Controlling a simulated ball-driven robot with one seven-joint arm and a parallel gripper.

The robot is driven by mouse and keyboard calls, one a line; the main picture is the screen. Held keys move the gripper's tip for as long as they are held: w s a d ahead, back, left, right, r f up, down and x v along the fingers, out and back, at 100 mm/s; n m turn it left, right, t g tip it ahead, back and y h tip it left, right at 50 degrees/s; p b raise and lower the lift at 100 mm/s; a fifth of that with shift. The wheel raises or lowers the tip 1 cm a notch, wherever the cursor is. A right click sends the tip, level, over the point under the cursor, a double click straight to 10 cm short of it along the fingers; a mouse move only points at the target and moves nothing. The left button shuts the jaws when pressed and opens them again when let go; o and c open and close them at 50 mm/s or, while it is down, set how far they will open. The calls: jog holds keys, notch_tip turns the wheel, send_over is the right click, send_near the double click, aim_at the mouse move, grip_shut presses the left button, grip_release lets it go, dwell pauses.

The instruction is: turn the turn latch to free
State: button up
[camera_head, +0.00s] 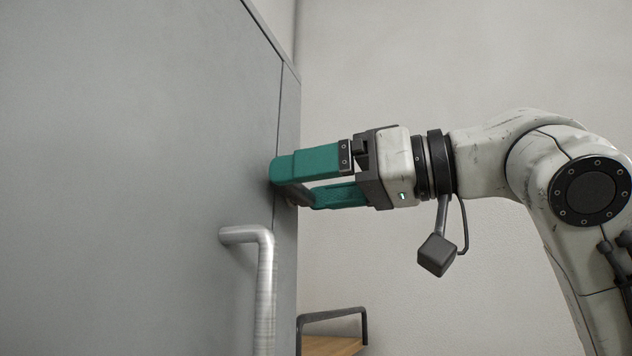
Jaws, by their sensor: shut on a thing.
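The turn latch (295,192) is a small dark bar at the right edge of the grey door (150,150), near the seam with the frame. My gripper (290,182) comes in from the right, and its two green fingers are closed around the latch. The fingers hide part of the latch, so its exact angle is hard to read. The door lies flush with its frame at the seam.
A silver bar handle (265,290) sticks out from the door just below and left of my gripper. A wooden surface with a dark metal rail (335,315) stands low behind. The wall side at right is open.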

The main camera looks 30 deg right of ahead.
jog(key=shift+c, duration=0.6)
jog(key=shift+n, duration=0.3)
jog(key=n, duration=0.2)
jog(key=shift+f+n+b, duration=0.3)
jog(key=shift+n, duration=0.1)
jog(key=n, duration=0.5)
jog(key=shift+d+f+b, duration=0.1)
jog(key=shift+f+b, duration=0.2)
jog(key=shift+f, duration=0.1)
jog(key=n, duration=0.4)
jog(key=shift+w+d+f+n, duration=0.2)
jog(key=shift+f+n, duration=0.1)
jog(key=shift+n, duration=0.1)
jog(key=n, duration=0.4)
jog(key=shift+w+d+f+n, duration=0.15)
jog(key=shift+w+d+n, duration=0.05)
jog(key=shift+d+n, duration=0.1)
jog(key=o, duration=0.8)
